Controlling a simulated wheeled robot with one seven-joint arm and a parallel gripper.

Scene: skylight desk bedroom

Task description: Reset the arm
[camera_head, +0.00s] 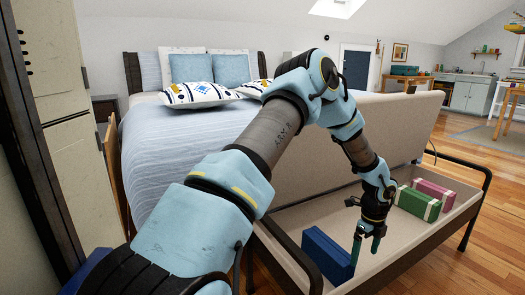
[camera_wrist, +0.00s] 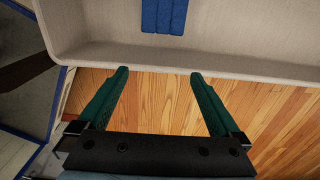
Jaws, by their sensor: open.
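My arm reaches forward and bends down over a beige open bench or bin (camera_head: 405,255) at the foot of the bed. My gripper (camera_head: 367,252) points down near the blue object in the bin in the head view. In the wrist view my gripper (camera_wrist: 157,75) has its two green fingers spread wide, with nothing between them but wooden floor (camera_wrist: 155,110) beyond. The blue ribbed object (camera_wrist: 163,15) lies in the bin, ahead of the fingertips and apart from them. It also shows in the head view (camera_head: 325,256).
A green box (camera_head: 415,203) and a pink box (camera_head: 435,190) sit at the bin's far right. Dark metal rails (camera_head: 487,185) flank the bin. The bed (camera_head: 150,150) lies behind my arm. Open wooden floor (camera_head: 495,235) is to the right.

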